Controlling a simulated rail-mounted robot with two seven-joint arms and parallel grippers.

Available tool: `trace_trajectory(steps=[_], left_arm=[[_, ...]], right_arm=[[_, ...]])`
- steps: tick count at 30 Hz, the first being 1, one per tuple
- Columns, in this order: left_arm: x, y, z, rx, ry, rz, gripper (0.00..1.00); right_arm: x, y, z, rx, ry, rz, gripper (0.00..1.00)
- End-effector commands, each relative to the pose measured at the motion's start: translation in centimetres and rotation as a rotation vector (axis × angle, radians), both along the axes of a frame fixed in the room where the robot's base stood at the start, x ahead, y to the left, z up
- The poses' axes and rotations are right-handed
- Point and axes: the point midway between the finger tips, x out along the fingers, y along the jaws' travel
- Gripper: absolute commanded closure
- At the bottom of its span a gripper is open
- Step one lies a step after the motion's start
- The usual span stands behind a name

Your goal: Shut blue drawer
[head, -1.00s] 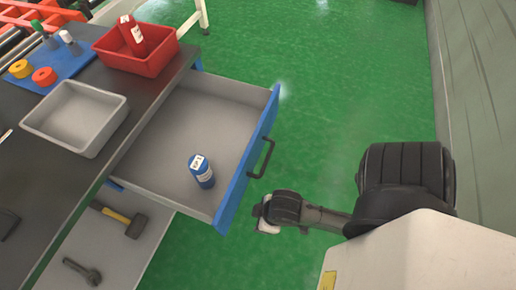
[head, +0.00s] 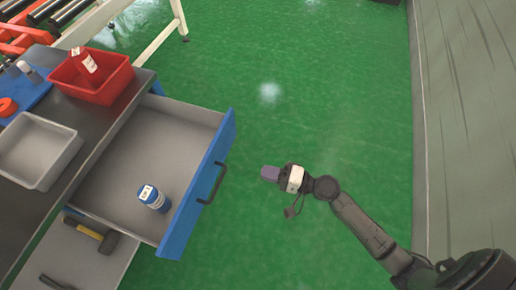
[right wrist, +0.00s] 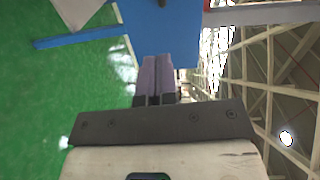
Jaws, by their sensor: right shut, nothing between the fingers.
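The blue drawer (head: 196,186) is pulled out from under the dark workbench, with its blue front and dark handle (head: 213,183) facing right. My right gripper (head: 271,174) is shut and empty, out to the right of the drawer front and apart from the handle. In the right wrist view its closed fingers (right wrist: 155,78) point at the blue front (right wrist: 165,30), and a bit of the dark handle shows at the top edge. My left gripper is not in view.
On the workbench (head: 95,120) are a red bin (head: 108,92) holding a red bottle and a grey tray (head: 38,150). A hammer (head: 95,233) lies on the lower shelf (head: 70,255). Green floor right of the drawer is clear; a wall stands at far right.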

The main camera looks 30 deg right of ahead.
Motion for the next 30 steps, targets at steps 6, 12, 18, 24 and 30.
trace_trajectory(steps=[6,12,18,24,30], left_arm=[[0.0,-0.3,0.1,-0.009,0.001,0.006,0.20],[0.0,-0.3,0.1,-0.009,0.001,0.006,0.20],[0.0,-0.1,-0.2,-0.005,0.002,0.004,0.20],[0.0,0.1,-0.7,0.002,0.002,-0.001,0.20],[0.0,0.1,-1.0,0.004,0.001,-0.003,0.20]], right_arm=[[1.6,0.3,0.5,0.048,0.007,-0.023,1.00],[4.2,2.6,0.5,0.047,0.005,-0.022,1.00],[7.0,5.1,0.4,0.046,0.007,-0.022,1.00],[9.2,7.1,0.3,0.045,0.008,-0.022,1.00],[10.6,8.2,0.3,0.043,0.010,-0.022,1.00]])
